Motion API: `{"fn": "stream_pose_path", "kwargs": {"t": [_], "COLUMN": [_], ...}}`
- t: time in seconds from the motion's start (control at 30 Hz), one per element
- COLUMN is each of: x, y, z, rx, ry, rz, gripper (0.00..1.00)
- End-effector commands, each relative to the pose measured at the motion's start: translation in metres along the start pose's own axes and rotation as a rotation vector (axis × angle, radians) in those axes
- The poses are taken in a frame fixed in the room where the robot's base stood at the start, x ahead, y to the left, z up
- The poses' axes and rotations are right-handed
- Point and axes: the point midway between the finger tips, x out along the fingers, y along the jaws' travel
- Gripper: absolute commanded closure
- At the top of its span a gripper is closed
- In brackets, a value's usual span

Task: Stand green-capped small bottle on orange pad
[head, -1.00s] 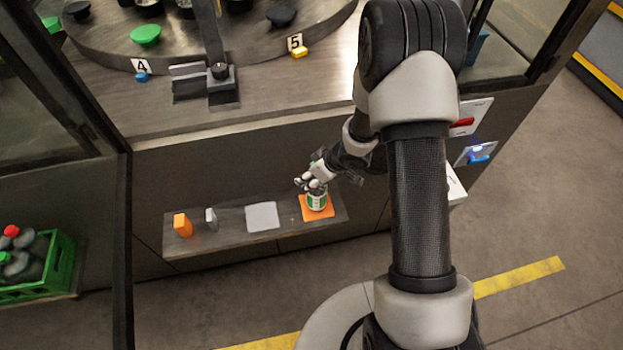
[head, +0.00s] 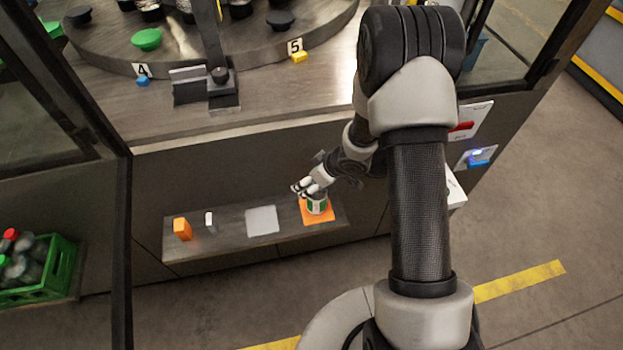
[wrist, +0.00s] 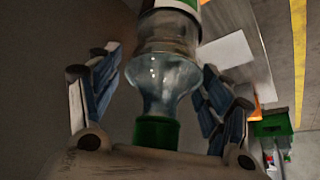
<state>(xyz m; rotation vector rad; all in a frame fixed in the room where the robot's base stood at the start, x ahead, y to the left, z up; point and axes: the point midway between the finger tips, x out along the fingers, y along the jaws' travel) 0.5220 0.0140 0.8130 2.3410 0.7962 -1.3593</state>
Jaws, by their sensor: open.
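The small bottle (head: 317,206) stands on the orange pad (head: 324,217) at the right end of the low shelf. In the wrist view the bottle (wrist: 165,70) shows clear shoulders, a label with green, and a green cap (wrist: 156,132) close to the palm. My gripper (head: 307,188) is at the bottle's top in the head view. In the wrist view its fingers (wrist: 160,85) are open on both sides of the bottle, with gaps between them and the glass. The bottle's upper part is hidden by the gripper in the head view.
The low shelf (head: 235,238) also holds a grey pad (head: 262,221), an orange block (head: 182,229) and a small pale upright piece (head: 210,221). A green crate (head: 45,285) of bottles stands at left. A round turntable (head: 200,52) is above.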

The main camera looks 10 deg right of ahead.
Motion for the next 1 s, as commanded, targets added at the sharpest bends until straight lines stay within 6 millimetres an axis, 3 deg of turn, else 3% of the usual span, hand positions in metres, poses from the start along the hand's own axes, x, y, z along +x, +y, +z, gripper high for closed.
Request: {"fn": "stream_pose_path", "kwargs": {"t": [0.17,0.5,0.8,0.93,1.0], "x": [-0.013,-0.087,-0.122,-0.142,-0.165], "y": [0.001,0.001,0.001,0.015,0.029], "z": [-0.003,-0.005,-0.003,-0.014,-0.025], "rx": [0.0,0.001,0.0,0.001,0.01], "ry": [0.0,0.002,0.0,-0.006,-0.017], "rz": [0.001,0.002,0.003,0.072,0.156], "gripper": [0.28,0.28,0.28,0.28,0.28]}}
